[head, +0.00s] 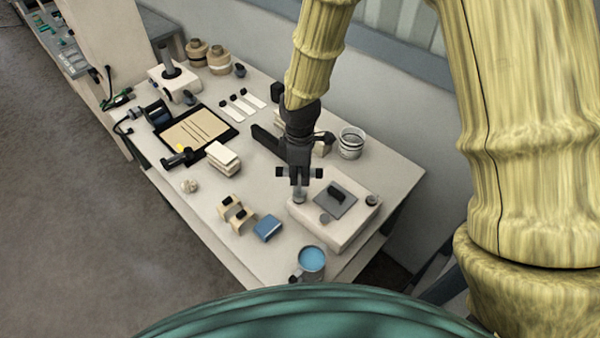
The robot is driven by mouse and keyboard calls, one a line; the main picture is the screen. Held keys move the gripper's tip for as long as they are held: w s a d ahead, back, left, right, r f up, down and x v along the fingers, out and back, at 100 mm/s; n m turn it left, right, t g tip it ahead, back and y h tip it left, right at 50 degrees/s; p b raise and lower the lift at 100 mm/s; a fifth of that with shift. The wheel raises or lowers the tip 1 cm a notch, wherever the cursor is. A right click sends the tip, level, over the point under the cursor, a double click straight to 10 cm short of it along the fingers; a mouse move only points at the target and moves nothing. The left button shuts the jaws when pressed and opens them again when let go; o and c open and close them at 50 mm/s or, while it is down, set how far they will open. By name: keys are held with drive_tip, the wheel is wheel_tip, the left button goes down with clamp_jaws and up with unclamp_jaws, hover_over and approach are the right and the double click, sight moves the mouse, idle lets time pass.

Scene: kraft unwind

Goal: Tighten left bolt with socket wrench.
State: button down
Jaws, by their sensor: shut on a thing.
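A pale block (335,228) lies near the front right of the table, with a grey plate (335,204) with a dark handle on its top. The right bolt (371,200) shows as a small grey round piece at the block's right corner. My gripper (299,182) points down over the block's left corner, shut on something. A short grey cylinder (299,196) shows right below the fingers, at the left bolt's place; I cannot tell whether it is a socket or the bolt head. The fingers hide most of the held thing, so I cannot make out a wrench shape.
A blue-topped cup (311,262) stands at the table's front edge, with a blue box (268,229) left of the block. A dark bar (268,141) and a white tin (351,143) are behind. A clipboard (196,132) and tape rolls (220,60) are farther left.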

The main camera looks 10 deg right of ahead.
drive_tip(key=shift+a+m, duration=0.1)
drive_tip(key=shift+m, duration=1.9)
drive_tip(key=shift+f+m, duration=0.1)
drive_tip(key=shift+m, duration=0.6)
drive_tip(key=shift+s+r, duration=0.1)
drive_tip(key=shift+r, duration=2.45)
